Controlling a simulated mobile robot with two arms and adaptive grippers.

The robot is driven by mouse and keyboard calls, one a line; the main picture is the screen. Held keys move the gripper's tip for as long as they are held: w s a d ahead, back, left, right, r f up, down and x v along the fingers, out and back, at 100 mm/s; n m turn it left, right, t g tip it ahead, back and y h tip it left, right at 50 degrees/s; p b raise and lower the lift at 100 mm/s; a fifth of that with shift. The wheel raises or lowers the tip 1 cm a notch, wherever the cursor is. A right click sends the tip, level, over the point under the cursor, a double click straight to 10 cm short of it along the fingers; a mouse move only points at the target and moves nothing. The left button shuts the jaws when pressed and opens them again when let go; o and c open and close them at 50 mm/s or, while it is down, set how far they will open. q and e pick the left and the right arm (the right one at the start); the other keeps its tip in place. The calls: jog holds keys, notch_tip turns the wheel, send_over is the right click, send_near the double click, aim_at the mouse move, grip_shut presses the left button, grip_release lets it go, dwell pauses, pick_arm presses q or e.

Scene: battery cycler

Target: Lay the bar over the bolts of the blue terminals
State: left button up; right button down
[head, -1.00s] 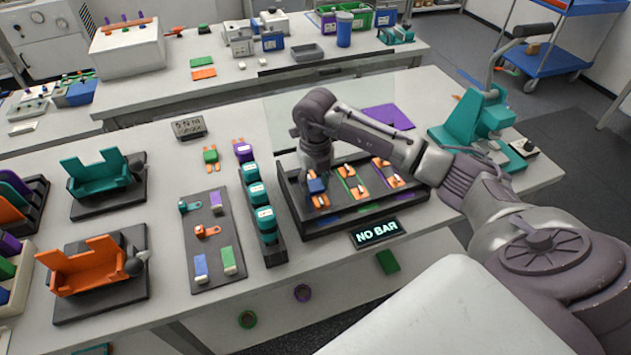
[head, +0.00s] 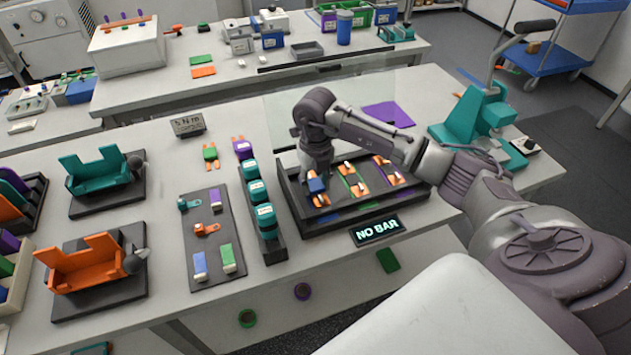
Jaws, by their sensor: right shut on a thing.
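My right gripper (head: 316,174) points down into the left part of a dark tray (head: 405,206). It is shut on a small blue piece with orange ends, which looks like the bar (head: 316,186). The bar is over the tray's left position, in line with a blue marking on the front. The blue terminals and their bolts are mostly hidden beneath the gripper and bar. I cannot tell whether the bar touches them. Green and purple positions with orange metal parts lie to the right. My left gripper is not in view.
A display (head: 377,231) in front of the tray reads "NO BAR". A rack of teal-topped cells (head: 265,218) stands close on the left, beside a dark mat (head: 211,240) with small parts. A teal press-like device (head: 482,125) stands at the right.

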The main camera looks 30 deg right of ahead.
jog(key=shift+f, duration=0.25)
jog(key=c, duration=0.6)
grip_release()
jog(key=shift+r, duration=0.1)
notch_tip(320, 180, up, 12)
